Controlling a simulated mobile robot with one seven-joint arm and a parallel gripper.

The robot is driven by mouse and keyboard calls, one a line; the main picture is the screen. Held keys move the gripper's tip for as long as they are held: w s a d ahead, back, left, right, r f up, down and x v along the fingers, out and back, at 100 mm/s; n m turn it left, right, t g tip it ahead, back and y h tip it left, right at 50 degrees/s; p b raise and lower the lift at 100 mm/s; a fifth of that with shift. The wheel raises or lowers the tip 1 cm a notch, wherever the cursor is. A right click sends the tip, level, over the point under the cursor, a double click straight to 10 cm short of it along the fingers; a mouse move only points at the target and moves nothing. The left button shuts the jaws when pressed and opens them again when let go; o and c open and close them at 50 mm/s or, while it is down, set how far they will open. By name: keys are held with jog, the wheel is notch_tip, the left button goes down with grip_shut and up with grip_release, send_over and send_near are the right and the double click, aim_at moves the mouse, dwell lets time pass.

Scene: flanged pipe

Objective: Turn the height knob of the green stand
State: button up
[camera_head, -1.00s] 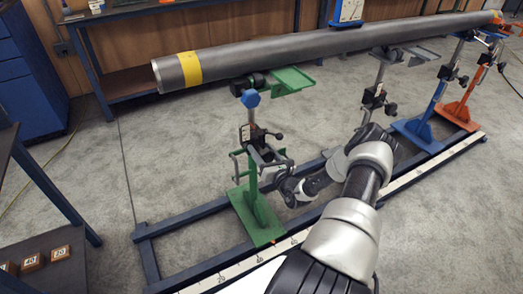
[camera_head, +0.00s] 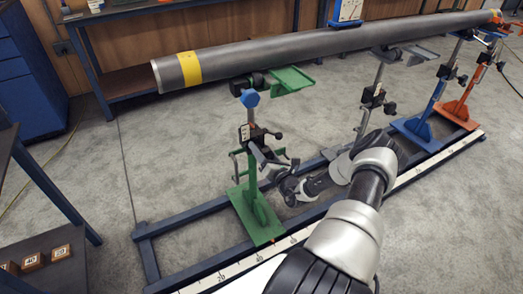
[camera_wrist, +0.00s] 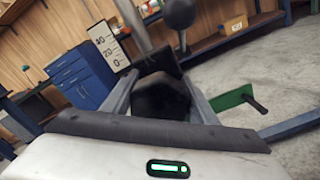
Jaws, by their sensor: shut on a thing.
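The green stand (camera_head: 258,205) stands upright at the left of the floor frame, under the yellow-banded end of the steel pipe (camera_head: 300,50). My gripper (camera_head: 262,155) is at the middle of its post, coming from the lower right. In the wrist view, my gripper (camera_wrist: 160,84) has one finger on each side of a dark height knob (camera_wrist: 162,100) and is shut on it. The knob is mostly hidden by my gripper in the head view. A scale plate marked 40, 20, 0 (camera_wrist: 108,46) is beside the post in the wrist view.
A black ball-ended lever (camera_wrist: 180,13) stands close above the knob. A blue stand (camera_head: 420,130) and an orange stand (camera_head: 460,110) are farther right. Open grey floor lies around the frame.

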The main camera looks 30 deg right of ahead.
jog(key=shift+f, duration=0.15)
jog(key=o, duration=1)
jog(key=shift+o, duration=0.2)
jog(key=s+a+p, duration=0.1)
jog(key=s+p, duration=0.2)
jog(key=s, duration=1.4)
jog(key=shift+s+p, duration=0.25)
jog(key=shift+p, duration=0.05)
